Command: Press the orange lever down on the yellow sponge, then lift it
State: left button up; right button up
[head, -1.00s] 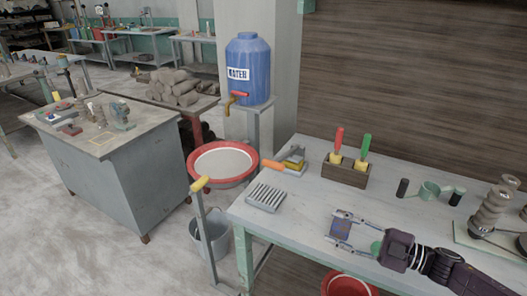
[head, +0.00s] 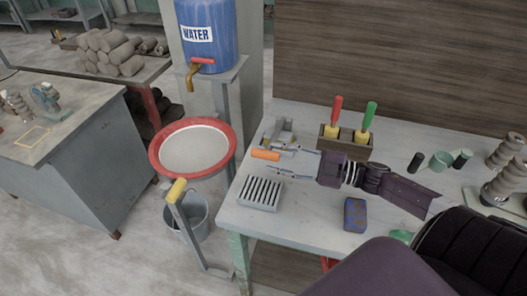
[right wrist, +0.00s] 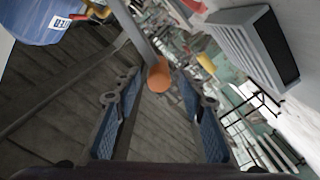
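The orange lever (head: 265,155) sticks out from a small grey press (head: 283,136) at the table's far left corner. My right gripper (head: 261,160) reaches in from the right with its fingers open, one on each side of the lever's orange end. In the right wrist view the orange end (right wrist: 158,76) shows between the two spread fingers (right wrist: 157,90), with gaps to both; I cannot see it gripped. The yellow sponge cannot be made out now; the press and my gripper are in its place in the view. My left gripper is not in view.
A slotted grey block (head: 260,194) lies just in front of the gripper. A wooden holder (head: 342,149) with red and green handled tools stands behind my wrist. A blue block (head: 355,214) lies on the table (head: 300,215). A red-rimmed basin (head: 233,140) is to the left.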

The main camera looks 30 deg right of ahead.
aim_at(252, 152)
jog(key=x, duration=0.4)
jog(key=shift+w+p, duration=0.3)
jog(key=shift+c, duration=0.7)
jog(key=c, duration=0.8)
jog(key=shift+f, duration=0.1)
grip_shut()
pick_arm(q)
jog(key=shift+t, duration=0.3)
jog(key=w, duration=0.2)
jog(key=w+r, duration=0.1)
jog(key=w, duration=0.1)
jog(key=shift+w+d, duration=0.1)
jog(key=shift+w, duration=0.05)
